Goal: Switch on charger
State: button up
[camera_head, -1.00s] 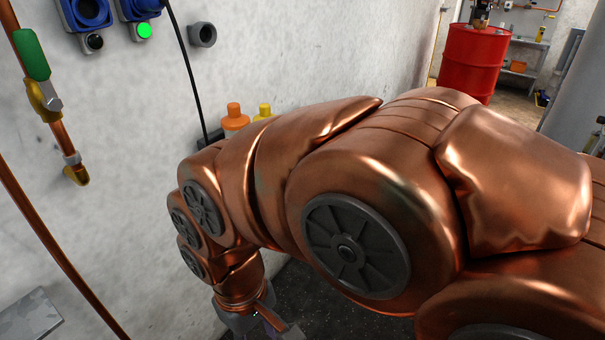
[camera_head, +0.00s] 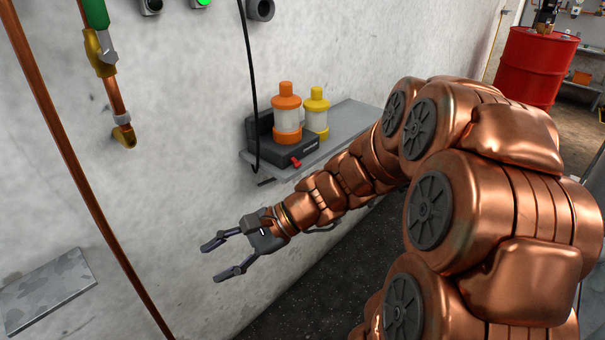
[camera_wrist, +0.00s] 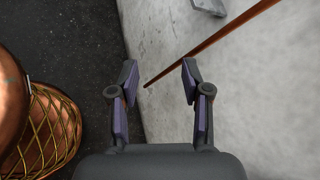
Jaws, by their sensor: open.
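The charger (camera_head: 262,148) is a dark box on a grey wall shelf, with a red switch (camera_head: 296,162) low on its front. An orange-capped bottle (camera_head: 287,112) and a yellow-capped bottle (camera_head: 317,114) stand at it; I cannot tell whether both sit in it. A black cable (camera_head: 249,80) hangs down the wall to its left side. My gripper (camera_head: 218,261) is open and empty, below and left of the charger, pointing left away from it. In the wrist view my gripper (camera_wrist: 158,82) has its fingers apart with nothing between them; the charger is not visible there.
The grey shelf (camera_head: 355,118) juts from the wall. A copper pipe (camera_head: 75,165) runs down the wall at left; it also shows in the wrist view (camera_wrist: 215,40). A valve pipe (camera_head: 113,95) hangs nearby. A small grey plate (camera_head: 45,290) is lower left. A red drum (camera_head: 535,65) stands far right.

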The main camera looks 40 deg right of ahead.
jog(key=w+d+m+t+b, duration=0.2)
jog(key=w+d+m+t, duration=0.6)
jog(key=d, duration=0.4)
jog(key=m+t+h+b, duration=0.2)
jog(key=m+t+h, duration=0.4)
jog(key=m+h, duration=0.3)
send_near(298, 164)
jog(key=w+m+y, duration=0.1)
jog(key=shift+d+p+x, duration=0.15)
jog(key=shift+p+x, duration=0.05)
jog(key=shift+x, duration=1.65)
jog(key=shift+d+p+x, duration=0.15)
jog(key=shift+x, duration=1.65)
grip_shut()
jog(key=shift+a, duration=0.15)
